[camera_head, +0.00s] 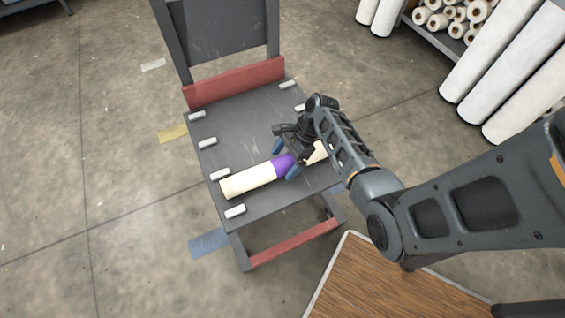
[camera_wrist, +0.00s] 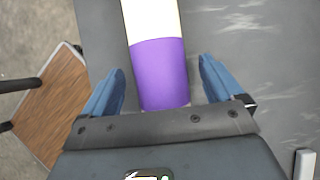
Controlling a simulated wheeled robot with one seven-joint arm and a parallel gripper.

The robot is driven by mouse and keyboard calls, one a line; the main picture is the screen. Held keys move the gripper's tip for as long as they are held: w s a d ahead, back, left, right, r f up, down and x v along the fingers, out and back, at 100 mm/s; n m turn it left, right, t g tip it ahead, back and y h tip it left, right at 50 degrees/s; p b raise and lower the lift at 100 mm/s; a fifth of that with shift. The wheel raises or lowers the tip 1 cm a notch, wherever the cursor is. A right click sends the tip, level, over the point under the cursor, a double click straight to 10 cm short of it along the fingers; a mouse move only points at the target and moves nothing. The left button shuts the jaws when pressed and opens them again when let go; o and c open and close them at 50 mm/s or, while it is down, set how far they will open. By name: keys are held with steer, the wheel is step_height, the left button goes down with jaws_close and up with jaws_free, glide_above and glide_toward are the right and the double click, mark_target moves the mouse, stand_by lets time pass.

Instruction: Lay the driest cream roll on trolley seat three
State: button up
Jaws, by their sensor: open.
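A cream roll (camera_head: 248,180) with a purple band (camera_head: 284,164) lies on the dark grey trolley bed (camera_head: 235,125). Its left end sits between the two nearest white pegs on the left edge. My gripper (camera_head: 286,160) is over the purple band, with a blue finger on each side of the roll. In the wrist view the band (camera_wrist: 160,72) lies between the open fingers (camera_wrist: 161,62), with a gap on both sides. My gripper hides part of the roll. No seat numbers or dryness readings are legible.
White pegs (camera_head: 207,142) line the trolley edges; the bed behind the roll is bare. A red bar (camera_head: 235,82) and dark back panel rise at the far end. A wooden tabletop (camera_head: 385,285) is near front right. White rolls (camera_head: 510,55) stand at upper right.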

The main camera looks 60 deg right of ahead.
steer(key=v, duration=1)
steer(key=shift+p, duration=0.4)
steer(key=s+a+f+n+h, duration=0.1)
steer(key=a, duration=0.1)
steer(key=s+a+f+n+h, duration=0.1)
steer(key=a+f, duration=0.1)
steer(key=s+a+f+n, duration=0.1)
steer(key=s+a, duration=0.1)
steer(key=shift+a+f+n+h, duration=0.2)
steer(key=shift+a+n+h, duration=0.15)
steer(key=shift+n+h, duration=0.05)
steer(key=s+a+n+t+h, duration=0.1)
steer(key=s+a+n, duration=0.1)
steer(key=s+a, duration=0.1)
steer(key=shift+a+n+h, duration=0.15)
steer(key=shift+n+h, duration=0.25)
steer(key=s+a+r+n+t, duration=0.3)
steer(key=r+n, duration=0.3)
steer(key=r, duration=0.4)
steer(key=s+a+r+n+t, duration=0.4)
steer(key=s+a+r+n, duration=0.1)
steer(key=r, duration=0.5)
steer(key=s+a+r+n+t, duration=0.3)
steer(key=s+a+r+n, duration=0.2)
steer(key=r, duration=0.6)
steer(key=shift+a+n+t, duration=0.3)
steer(key=shift+a+n, duration=0.15)
steer(key=shift+n, duration=0.65)
steer(key=shift+s, duration=0.15)
